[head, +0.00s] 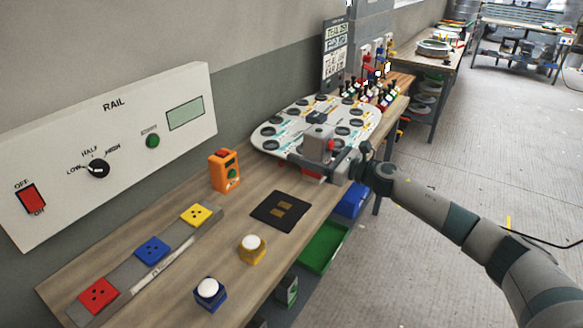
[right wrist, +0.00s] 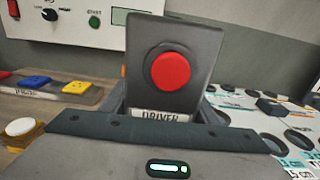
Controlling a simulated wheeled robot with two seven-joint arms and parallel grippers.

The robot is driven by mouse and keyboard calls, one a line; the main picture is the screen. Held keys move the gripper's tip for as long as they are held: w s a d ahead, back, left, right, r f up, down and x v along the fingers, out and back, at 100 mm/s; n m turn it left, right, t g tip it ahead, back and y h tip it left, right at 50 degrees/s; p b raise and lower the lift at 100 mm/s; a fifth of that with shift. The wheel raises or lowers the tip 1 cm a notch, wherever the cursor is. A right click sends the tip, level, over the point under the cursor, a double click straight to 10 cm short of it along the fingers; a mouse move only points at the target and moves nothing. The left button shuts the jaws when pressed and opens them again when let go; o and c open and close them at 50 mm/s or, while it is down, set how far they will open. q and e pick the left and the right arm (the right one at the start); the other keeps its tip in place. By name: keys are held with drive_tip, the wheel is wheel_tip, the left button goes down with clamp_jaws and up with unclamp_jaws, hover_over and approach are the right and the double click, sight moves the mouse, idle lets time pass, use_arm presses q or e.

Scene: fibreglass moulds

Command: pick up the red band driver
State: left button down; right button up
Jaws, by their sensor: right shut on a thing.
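The driver (head: 318,141) is a grey block with a red button, held in my right gripper (head: 332,163) over the right part of the table. In the right wrist view the driver (right wrist: 150,35) stands up between the jaws, with its round red button (right wrist: 170,71) and a label reading DRIVER facing the camera. My right gripper is shut on it. A small red patch (head: 312,172) shows just below the gripper in the head view; I cannot tell whether it belongs to the driver. The driver's lower part is hidden by the gripper. My left gripper is not in view.
A white board with dark round spots (head: 270,133) lies behind the gripper. An orange device (head: 224,172), a black mat (head: 281,211), a strip of coloured sockets (head: 152,250) and two white-topped buttons (head: 252,243) are to the left. Green and blue bins (head: 325,248) hang below the table edge.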

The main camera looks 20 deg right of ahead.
drive_tip(key=shift+d+r, duration=0.35)
drive_tip(key=shift+d, duration=0.1)
drive_tip(key=shift+s, duration=0.1)
